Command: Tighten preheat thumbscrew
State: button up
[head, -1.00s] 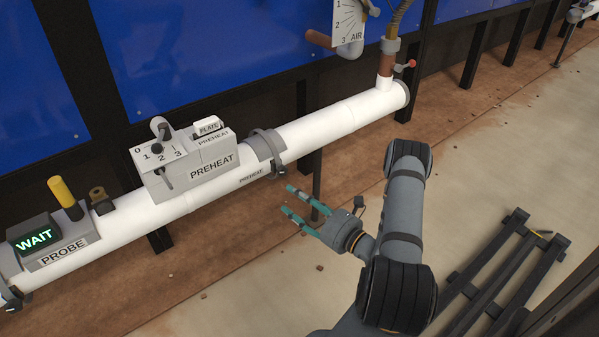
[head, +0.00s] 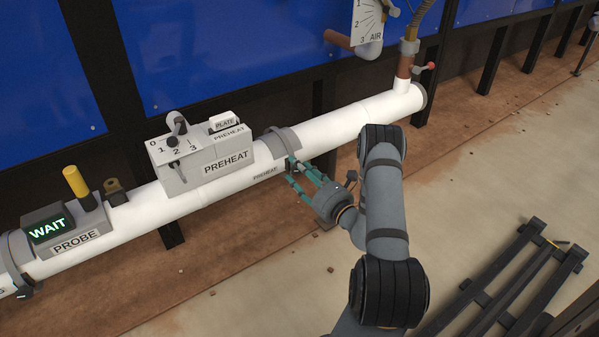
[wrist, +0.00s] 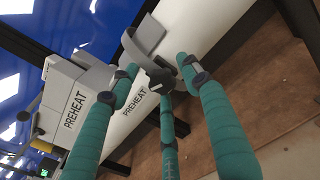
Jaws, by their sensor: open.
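The preheat thumbscrew (wrist: 158,80) is a dark knob on the underside of the grey clamp band (wrist: 146,38) around the white pipe. In the wrist view it lies between the tips of my gripper's teal fingers (wrist: 157,82), which are spread apart on either side of it. I cannot tell whether any finger touches it. In the head view my gripper (head: 291,171) is open just below the clamp band (head: 285,139), at the pipe's near side. The thumbscrew is mostly hidden by the fingers there.
The PREHEAT box (head: 203,162) with its lever sits on the pipe (head: 350,120) left of the clamp. The PROBE unit (head: 64,232) with a lit WAIT display is farther left. A dark metal rack (head: 510,275) lies on the floor at right.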

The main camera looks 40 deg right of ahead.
jog(key=shift+c, duration=1.1)
jog(key=shift+w+d, duration=0.1)
jog(key=c, duration=0.9)
